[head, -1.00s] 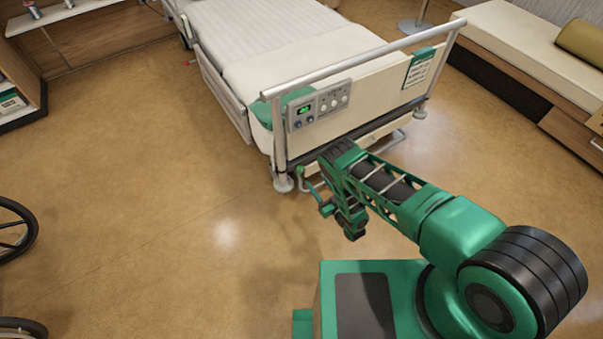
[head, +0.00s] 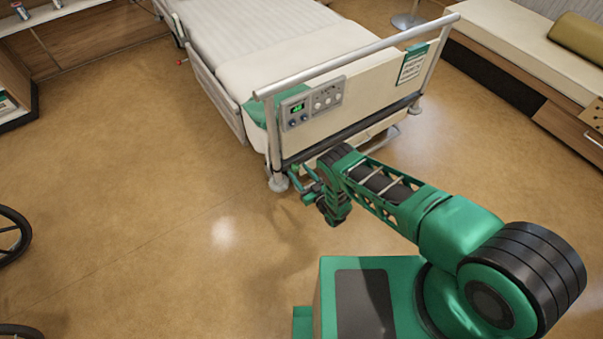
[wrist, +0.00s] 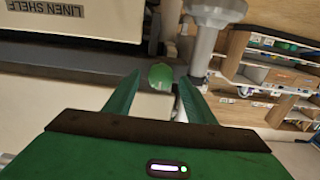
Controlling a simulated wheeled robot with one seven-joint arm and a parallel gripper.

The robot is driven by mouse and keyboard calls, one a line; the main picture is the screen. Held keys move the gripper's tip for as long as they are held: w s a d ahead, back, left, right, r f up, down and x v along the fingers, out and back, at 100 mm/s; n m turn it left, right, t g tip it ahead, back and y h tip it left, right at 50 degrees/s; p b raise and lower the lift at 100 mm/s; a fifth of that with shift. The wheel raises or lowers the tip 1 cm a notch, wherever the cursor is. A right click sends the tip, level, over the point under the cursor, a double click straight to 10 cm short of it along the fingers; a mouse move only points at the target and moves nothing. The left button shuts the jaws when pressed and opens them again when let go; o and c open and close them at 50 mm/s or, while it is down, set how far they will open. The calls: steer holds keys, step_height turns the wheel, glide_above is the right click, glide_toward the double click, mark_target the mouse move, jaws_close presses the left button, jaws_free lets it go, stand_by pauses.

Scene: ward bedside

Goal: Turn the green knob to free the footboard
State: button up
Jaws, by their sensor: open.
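The green knob (wrist: 161,76) is round and shows in the wrist view between my gripper's two fingertips (wrist: 160,84). The fingers are apart, with a gap on each side of the knob; I cannot tell how deep it sits between them. In the head view my gripper (head: 303,181) is low at the bed's near left corner, below the footboard. The footboard (head: 385,98) is a cream panel under a grey rail, upright at the bed's end. The knob is hard to make out in the head view.
A control panel (head: 312,104) is on the footboard's left part. A bed caster (head: 278,182) stands close beside my gripper. A cream panel labelled LINEN SHELF (wrist: 110,12) shows in the wrist view. A wheelchair wheel (head: 12,237) is at far left; the floor between is clear.

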steer(key=shift+w+a, duration=0.15)
steer(key=shift+w, duration=0.1)
